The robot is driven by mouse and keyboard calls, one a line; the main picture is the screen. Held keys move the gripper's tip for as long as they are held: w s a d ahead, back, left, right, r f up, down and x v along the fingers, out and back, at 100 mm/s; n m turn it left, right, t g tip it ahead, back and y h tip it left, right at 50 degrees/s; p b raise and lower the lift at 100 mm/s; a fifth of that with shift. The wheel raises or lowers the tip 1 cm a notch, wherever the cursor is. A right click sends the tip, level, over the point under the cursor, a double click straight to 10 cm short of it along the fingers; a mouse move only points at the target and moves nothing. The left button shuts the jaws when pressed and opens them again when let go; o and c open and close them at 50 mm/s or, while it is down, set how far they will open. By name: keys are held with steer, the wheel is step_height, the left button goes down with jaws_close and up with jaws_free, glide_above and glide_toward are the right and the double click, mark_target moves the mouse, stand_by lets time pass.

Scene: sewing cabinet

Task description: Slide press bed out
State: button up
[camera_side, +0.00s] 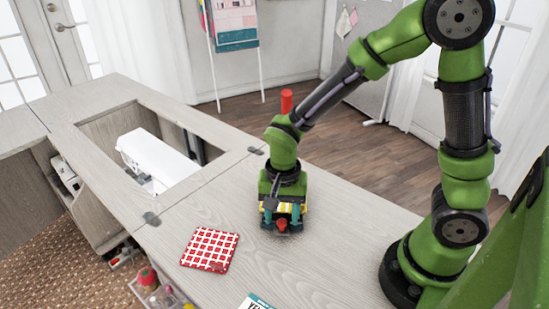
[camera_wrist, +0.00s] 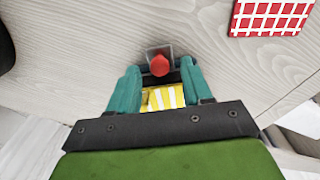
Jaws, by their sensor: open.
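A small red knob (camera_side: 281,225) sits at the front of a low device on the cabinet top. It also shows in the wrist view (camera_wrist: 159,66), against a small grey plate. Yellow-and-white striped material (camera_side: 285,208) lies just behind the knob and shows between my fingers in the wrist view (camera_wrist: 163,97); I take these as parts of the press bed. My gripper (camera_side: 282,221) points down over it with teal fingers open, one on each side of the knob (camera_wrist: 160,63). I cannot tell whether they touch it. My wrist hides most of the press.
A red-and-white patterned pad (camera_side: 210,250) lies left of my gripper on the cabinet top (camera_side: 330,255). A white sewing machine (camera_side: 157,160) sits in the recess at the left. A red cylinder (camera_side: 287,101) rises behind my arm. The surface right of my gripper is clear.

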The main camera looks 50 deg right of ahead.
steer(key=shift+f, duration=0.55)
jaws_close()
